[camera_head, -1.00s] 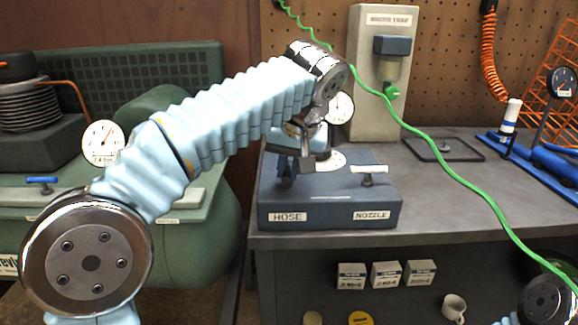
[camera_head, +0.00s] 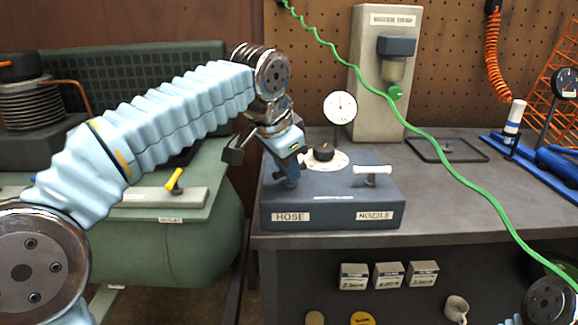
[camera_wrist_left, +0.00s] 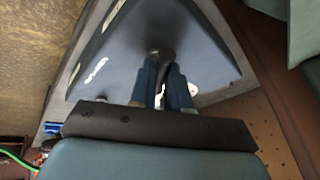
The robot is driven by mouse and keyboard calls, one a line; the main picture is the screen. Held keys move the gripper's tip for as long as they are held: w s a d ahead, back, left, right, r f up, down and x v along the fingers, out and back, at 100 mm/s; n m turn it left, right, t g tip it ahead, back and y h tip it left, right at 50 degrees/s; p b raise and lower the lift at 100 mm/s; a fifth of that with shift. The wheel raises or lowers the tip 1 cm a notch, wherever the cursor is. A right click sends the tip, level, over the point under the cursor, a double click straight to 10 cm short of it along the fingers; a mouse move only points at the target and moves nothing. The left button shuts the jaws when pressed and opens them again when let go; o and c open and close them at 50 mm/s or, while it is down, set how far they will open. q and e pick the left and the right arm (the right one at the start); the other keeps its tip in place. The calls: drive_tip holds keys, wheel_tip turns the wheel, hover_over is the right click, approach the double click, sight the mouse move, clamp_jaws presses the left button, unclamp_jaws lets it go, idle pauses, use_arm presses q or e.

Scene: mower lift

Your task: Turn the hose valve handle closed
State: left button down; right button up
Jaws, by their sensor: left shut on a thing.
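The hose valve stands on the left of a blue-grey box (camera_head: 330,205), above the HOSE label (camera_head: 291,217). Its dark handle (camera_wrist_left: 161,60) sits between my left fingers in the left wrist view. The white nozzle valve handle (camera_head: 372,169) on the right of the box lies crosswise, apart from the gripper. My right gripper is not in view.
A black knob (camera_head: 323,152) on a round white dial and a gauge (camera_head: 340,107) stand behind the hose valve. A green hose (camera_head: 455,175) crosses the bench at right. A green tank (camera_head: 190,255) with a yellow-handled valve (camera_head: 174,180) stands at left.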

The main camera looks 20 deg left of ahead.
use_arm(q)
drive_tip(key=m+h, duration=0.1)
drive_tip(key=m, duration=0.1)
drive_tip(key=m+g, duration=0.1)
drive_tip(key=m, duration=0.1)
drive_tip(key=m+h, duration=0.1)
drive_tip(key=m, duration=0.2)
drive_tip(key=shift+w+a+h, duration=0.2)
drive_tip(key=shift+a+h, duration=0.05)
drive_tip(key=shift+h, duration=0.05)
drive_tip(key=shift+g, duration=0.3)
drive_tip(key=c, duration=1.1)
unclamp_jaws()
